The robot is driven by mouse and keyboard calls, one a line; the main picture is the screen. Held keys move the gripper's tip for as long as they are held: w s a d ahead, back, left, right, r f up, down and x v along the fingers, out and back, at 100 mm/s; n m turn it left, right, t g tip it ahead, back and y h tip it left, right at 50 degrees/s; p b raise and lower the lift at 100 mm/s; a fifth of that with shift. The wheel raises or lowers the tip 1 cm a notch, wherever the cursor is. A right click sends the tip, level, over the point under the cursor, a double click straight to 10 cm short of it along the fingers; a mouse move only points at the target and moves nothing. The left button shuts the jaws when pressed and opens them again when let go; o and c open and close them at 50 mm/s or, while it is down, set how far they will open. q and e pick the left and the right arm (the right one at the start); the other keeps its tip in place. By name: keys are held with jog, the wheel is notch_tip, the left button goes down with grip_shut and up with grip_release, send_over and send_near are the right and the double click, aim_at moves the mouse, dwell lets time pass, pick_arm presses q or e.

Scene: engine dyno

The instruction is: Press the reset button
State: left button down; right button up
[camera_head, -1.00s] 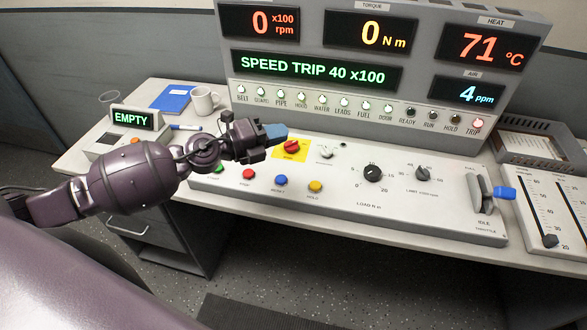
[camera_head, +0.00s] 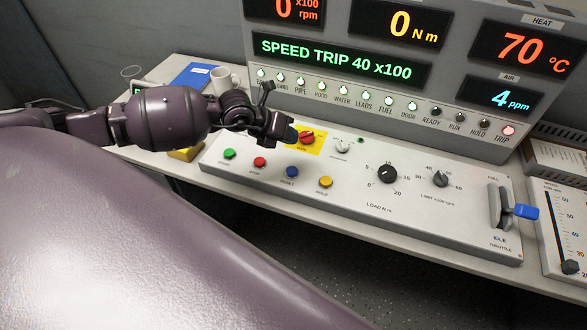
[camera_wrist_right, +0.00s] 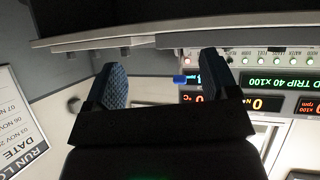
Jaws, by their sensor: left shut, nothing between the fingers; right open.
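The reset button is the blue button (camera_head: 292,171) on the sloping control panel (camera_head: 345,205), between the red stop button (camera_head: 260,161) and the yellow hold button (camera_head: 325,181). My left gripper (camera_head: 288,134) is shut and empty. In the head view it appears behind and above the blue button, beside the red knob (camera_head: 306,137) on its yellow plate, and apart from the button. My right gripper (camera_wrist_right: 164,80) is open with nothing between its fingers in the right wrist view; the blue button cannot be made out there.
A green button (camera_head: 229,153) is at the panel's left end. Dials (camera_head: 387,173) and a blue-handled throttle lever (camera_head: 520,211) stand to the right. The display (camera_head: 340,58) reads SPEED TRIP 40 x100, and the trip lamp (camera_head: 508,131) glows red. A mug (camera_head: 224,79) stands behind my left arm.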

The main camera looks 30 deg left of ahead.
pick_arm(q)
jog(key=shift+w, duration=0.1)
pick_arm(e)
jog(key=shift+s+f, duration=0.15)
jog(key=shift+s, duration=0.1)
pick_arm(q)
jog(key=b, duration=0.6)
send_over(290, 169)
notch_tip(290, 169, down, 7)
jog(key=shift+r, duration=0.2)
jog(key=shift+f, duration=1.05)
pick_arm(e)
notch_tip(290, 169, down, 7)
jog(key=s, duration=0.1)
jog(key=shift+g, duration=0.3)
jog(key=shift+w+r, duration=0.25)
jog(key=shift+w, duration=0.25)
jog(key=shift+s+f, duration=0.1)
jog(key=shift+s, duration=0.05)
